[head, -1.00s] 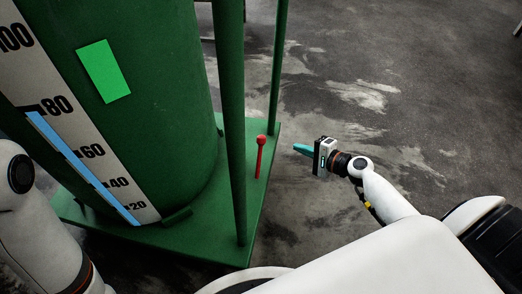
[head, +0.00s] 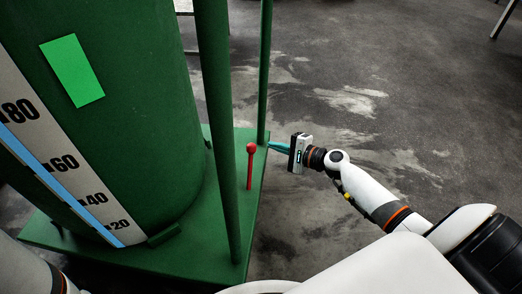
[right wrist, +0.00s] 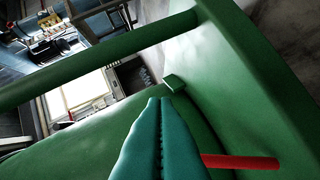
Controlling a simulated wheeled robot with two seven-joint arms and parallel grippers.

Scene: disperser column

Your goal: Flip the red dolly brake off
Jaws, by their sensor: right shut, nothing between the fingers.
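The red dolly brake (head: 250,166) is a thin lever with a round knob on top. It stands nearly upright on the green dolly base (head: 190,245), near its right edge. My right gripper (head: 271,146) is shut and empty, its teal fingers pointing left just to the right of the knob, with a small gap in the head view. In the right wrist view the shut fingers (right wrist: 160,104) fill the lower middle, and the red lever (right wrist: 242,162) lies to their right, partly hidden behind them. My left gripper is out of view.
A green column (head: 110,110) with a level scale (head: 60,165) rises from the base. A green post (head: 219,120) stands left of the brake and another post (head: 265,70) behind it. The floor (head: 350,120) to the right is clear.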

